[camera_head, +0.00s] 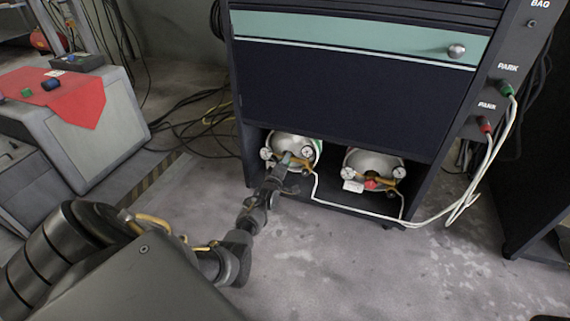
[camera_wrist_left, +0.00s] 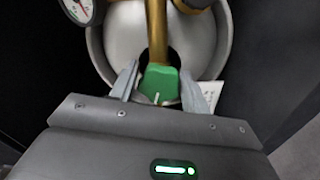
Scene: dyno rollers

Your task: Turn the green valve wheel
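The green valve wheel (camera_wrist_left: 160,83) sits at the lower end of a brass stem in front of a silver tank (camera_wrist_left: 125,40) in the left wrist view. My left gripper (camera_wrist_left: 160,74) has one finger on each side of the wheel, with narrow gaps seeming to show between fingers and wheel. In the head view my left gripper (camera_head: 283,168) reaches into the low bay of the dark cabinet, at the left tank (camera_head: 294,146). It largely hides the green wheel there. My right gripper is not in view.
A second tank (camera_head: 373,165) with a red valve wheel (camera_head: 371,184) stands to the right in the same bay. Pressure gauges (camera_head: 399,172) and white hoses (camera_head: 440,213) are close by. The dark cabinet (camera_head: 345,85) overhangs the bay. The floor in front is clear.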

